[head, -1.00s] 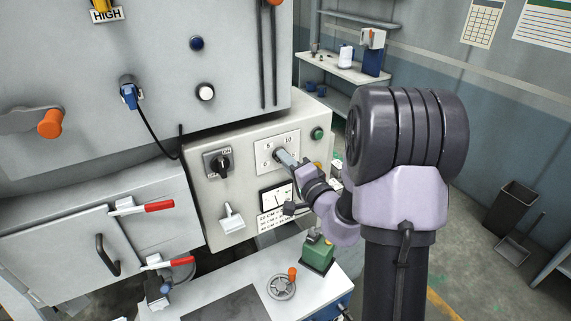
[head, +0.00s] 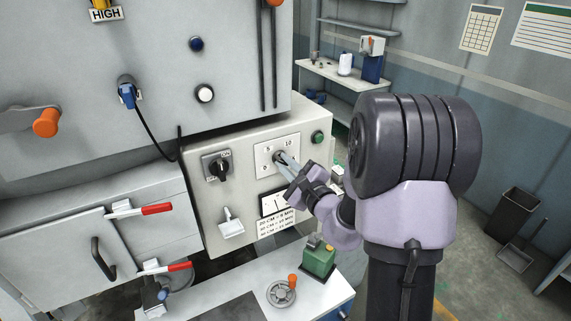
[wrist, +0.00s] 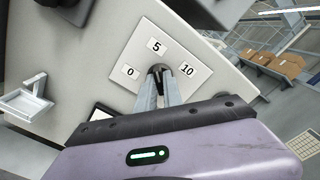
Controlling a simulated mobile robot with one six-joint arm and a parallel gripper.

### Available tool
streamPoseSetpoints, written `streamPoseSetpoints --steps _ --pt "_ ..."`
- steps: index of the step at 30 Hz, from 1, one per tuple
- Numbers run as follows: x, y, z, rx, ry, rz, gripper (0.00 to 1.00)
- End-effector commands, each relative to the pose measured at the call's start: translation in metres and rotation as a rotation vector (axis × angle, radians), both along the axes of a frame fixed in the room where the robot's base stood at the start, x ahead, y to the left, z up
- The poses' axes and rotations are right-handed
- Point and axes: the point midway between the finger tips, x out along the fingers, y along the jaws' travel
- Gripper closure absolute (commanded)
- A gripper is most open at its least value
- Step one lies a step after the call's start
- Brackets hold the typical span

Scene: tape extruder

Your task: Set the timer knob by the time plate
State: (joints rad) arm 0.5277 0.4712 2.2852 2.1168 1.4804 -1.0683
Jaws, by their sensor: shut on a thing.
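The timer knob (wrist: 157,70) is small and dark, at the middle of a white dial card (wrist: 128,70) printed 0, 5 and 10. The rest of the card is hidden behind my gripper. My gripper (head: 282,158) is shut on the knob, its two grey fingers reaching it from the lower right. In the wrist view the fingers (wrist: 160,88) meet at the knob. The knob's pointing direction cannot be made out. The time plate (head: 276,223), a white label with lines pairing CM and MIN, is below the dial, its small print hard to read.
A gauge (head: 273,204) sits between dial and plate, partly covered by my gripper. A black rotary switch (head: 218,167) is left of the dial, a green button (head: 318,137) to its upper right. A green block device (head: 318,259) stands on the bench below.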

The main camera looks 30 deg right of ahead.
Motion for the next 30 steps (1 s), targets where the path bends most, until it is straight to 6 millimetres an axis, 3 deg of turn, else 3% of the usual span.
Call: streamPoseSetpoints --steps 30 --pt "-0.0002 0.0005 0.0016 0.963 0.036 -0.001 1.0"
